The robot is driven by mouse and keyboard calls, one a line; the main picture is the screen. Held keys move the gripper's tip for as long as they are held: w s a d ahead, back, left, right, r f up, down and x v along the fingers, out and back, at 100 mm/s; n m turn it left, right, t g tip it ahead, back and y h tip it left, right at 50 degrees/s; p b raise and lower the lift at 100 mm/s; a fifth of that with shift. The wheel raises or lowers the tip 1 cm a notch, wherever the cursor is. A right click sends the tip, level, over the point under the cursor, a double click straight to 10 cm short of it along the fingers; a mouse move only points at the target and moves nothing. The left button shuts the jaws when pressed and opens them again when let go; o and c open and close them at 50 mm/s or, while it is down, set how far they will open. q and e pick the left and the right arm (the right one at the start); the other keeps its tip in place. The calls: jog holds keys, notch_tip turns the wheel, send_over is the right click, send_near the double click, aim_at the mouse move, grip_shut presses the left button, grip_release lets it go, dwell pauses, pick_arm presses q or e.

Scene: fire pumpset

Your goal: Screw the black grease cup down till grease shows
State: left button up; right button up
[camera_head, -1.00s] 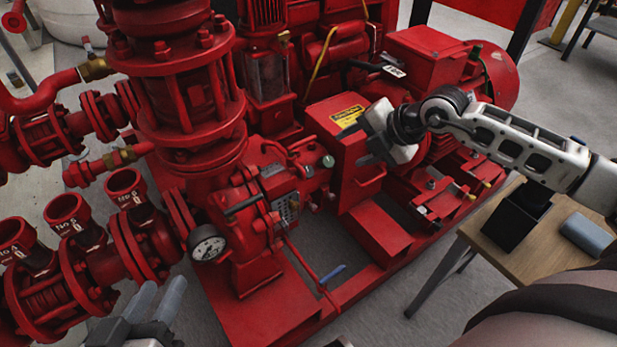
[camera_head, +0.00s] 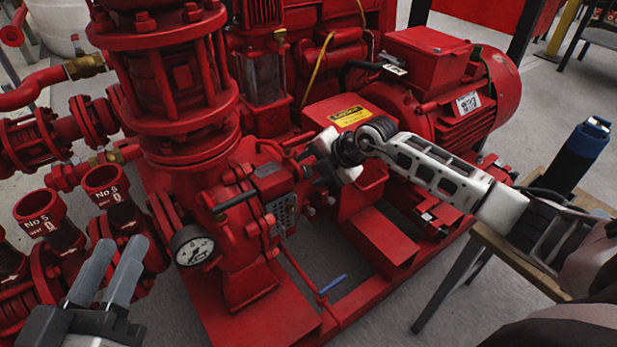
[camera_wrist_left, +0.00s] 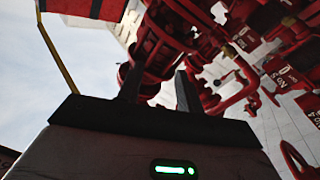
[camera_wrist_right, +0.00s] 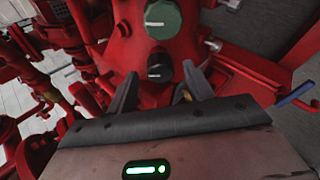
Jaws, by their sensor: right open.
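The black grease cup (camera_wrist_right: 158,68) shows in the right wrist view, on the red housing just below a green cup (camera_wrist_right: 163,18). My right gripper (camera_wrist_right: 161,84) is open, with one finger to each side of the black cup. I cannot tell whether either finger touches it. No grease can be made out. In the head view my right gripper (camera_head: 318,168) is at the red pump housing (camera_head: 240,230), and its hand hides the black cup. My left gripper (camera_head: 121,246) is open and empty at the lower left; its spaced fingers also show in the left wrist view (camera_wrist_left: 156,84).
A pressure gauge (camera_head: 193,246) faces forward on the pump. Red open-topped pipe fittings (camera_head: 105,185) stand near my left gripper. A blue-tipped lever (camera_head: 333,284) lies low by the base frame. A wooden table (camera_head: 487,240) with a blue-and-black item (camera_head: 582,150) is at the right.

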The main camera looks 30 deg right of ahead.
jog(key=shift+x, duration=0.85)
jog(key=c, duration=1)
pick_arm(q)
jog(key=shift+w+a+r+m+t, duration=0.1)
jog(key=shift+w+r+m+t, duration=0.15)
jog(key=shift+r+m+t, duration=0.45)
jog(key=shift+r+h, duration=0.2)
jog(key=shift+h, duration=0.1)
